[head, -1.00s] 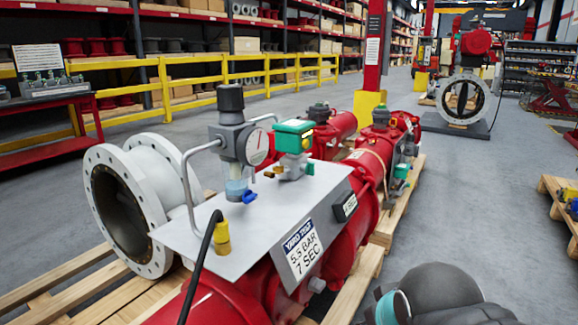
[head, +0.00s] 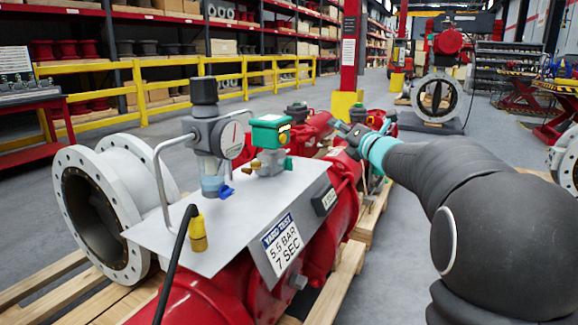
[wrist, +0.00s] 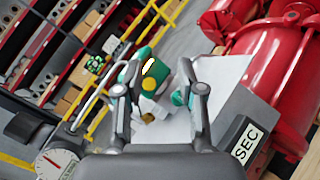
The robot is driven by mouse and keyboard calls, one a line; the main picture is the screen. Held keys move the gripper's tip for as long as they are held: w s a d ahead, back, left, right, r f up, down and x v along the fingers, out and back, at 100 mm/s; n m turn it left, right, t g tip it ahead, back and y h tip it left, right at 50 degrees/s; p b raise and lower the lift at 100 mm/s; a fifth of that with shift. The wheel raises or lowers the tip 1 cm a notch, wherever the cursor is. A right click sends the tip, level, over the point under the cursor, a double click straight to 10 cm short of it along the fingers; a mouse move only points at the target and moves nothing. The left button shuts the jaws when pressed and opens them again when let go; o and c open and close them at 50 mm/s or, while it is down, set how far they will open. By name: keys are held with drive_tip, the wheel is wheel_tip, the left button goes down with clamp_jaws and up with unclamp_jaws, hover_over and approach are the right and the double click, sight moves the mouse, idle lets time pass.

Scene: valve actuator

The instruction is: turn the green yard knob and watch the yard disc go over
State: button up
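A green box (head: 270,130) sits on a grey block on the steel plate, with a yellow round part (head: 284,139) on its face. In the wrist view the green box (wrist: 150,72) shows a yellow disc (wrist: 149,84) with a white bar above it. A small green knob (head: 288,164) is on the block's right side; it shows in the wrist view (wrist: 178,98) close to the right finger. I cannot tell which is the yard disc. My gripper (head: 340,127) is right of the box. In the wrist view it is open (wrist: 160,80), its fingers apart with nothing held.
A gauge and regulator (head: 213,140), a bent steel handle (head: 158,180) and a black hose with a yellow fitting (head: 197,232) stand left on the plate (head: 240,225). A label reads 5.5 BAR 7 SEC (head: 282,243). Red actuators and a white flange (head: 85,215) surround it.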

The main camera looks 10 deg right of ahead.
wheel_tip(320, 180, down, 4)
drive_tip(key=w+n+g+y, duration=0.2)
drive_tip(key=w+n+y, duration=0.15)
drive_tip(key=n, duration=0.35)
drive_tip(key=n+g+y+b, duration=0.1)
drive_tip(key=n+g+y, duration=0.5)
drive_tip(key=n, duration=0.4)
approach(292, 161)
drive_tip(key=shift+h, duration=0.25)
drive_tip(key=p+x, duration=0.1)
drive_tip(key=x, duration=0.7)
drive_tip(key=shift+w+a, duration=0.25)
clamp_jaws()
